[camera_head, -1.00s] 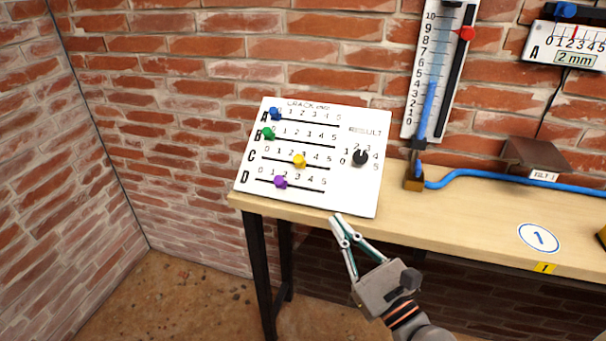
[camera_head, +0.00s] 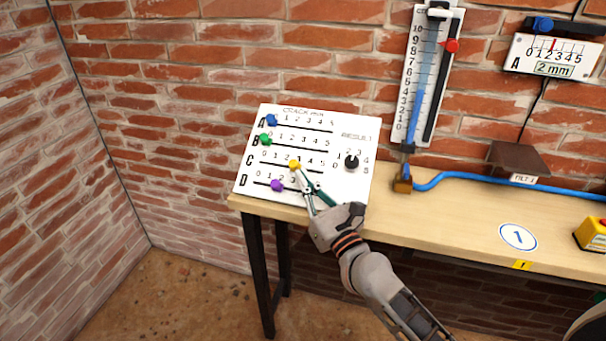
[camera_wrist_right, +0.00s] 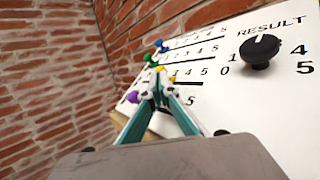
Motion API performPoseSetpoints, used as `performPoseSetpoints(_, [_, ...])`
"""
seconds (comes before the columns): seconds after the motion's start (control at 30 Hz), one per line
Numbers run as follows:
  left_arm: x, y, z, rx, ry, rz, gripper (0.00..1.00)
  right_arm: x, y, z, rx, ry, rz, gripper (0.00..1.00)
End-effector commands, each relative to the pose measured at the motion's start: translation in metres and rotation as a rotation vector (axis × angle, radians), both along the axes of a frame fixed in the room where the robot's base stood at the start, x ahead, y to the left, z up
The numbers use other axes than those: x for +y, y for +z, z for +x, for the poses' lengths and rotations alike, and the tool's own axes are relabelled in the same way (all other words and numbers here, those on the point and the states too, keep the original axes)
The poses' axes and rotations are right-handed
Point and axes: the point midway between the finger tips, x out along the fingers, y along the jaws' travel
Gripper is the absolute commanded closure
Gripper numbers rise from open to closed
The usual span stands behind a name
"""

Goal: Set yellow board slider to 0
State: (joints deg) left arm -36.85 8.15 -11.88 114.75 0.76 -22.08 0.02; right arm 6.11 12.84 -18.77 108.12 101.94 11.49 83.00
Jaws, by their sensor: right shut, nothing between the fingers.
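The white board (camera_head: 335,185) leans upright on the left end of the bench, with slider rows A to D. The yellow slider (camera_head: 294,164) sits in row C, near the 2 to 3 part of its scale, partly covered by my fingertips. It also shows just beyond the fingertips in the right wrist view (camera_wrist_right: 158,69). My right gripper (camera_head: 299,172) is shut and empty, its tips at the yellow slider's lower right side; whether they touch cannot be told. My left gripper is out of view.
The blue (camera_head: 271,120) and green (camera_head: 265,140) sliders sit at the left of rows A and B. The purple slider (camera_head: 277,186) is just below left of my fingertips. A black result knob (camera_head: 352,162) is at the board's right. A blue tube gauge (camera_head: 415,110) stands beyond.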

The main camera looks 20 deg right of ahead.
Motion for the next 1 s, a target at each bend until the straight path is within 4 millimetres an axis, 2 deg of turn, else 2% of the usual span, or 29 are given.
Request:
performPoseSetpoints(0.2, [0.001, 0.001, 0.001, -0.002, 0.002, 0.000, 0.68, 0.002, 0.002, 0.010, 0.001, 0.001, -0.001, 1.00])
performPoseSetpoints(0.53, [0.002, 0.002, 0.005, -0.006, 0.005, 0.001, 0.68, 0.003, 0.002, 0.011, 0.001, 0.001, -0.001, 1.00])
performPoseSetpoints(0.8, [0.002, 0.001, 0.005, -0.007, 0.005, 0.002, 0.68, 0.030, 0.002, 0.029, 0.000, 0.000, 0.000, 1.00])
performPoseSetpoints(1.0, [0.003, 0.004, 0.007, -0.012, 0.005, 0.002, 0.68, 0.031, 0.002, 0.030, 0.001, 0.000, -0.001, 1.00])
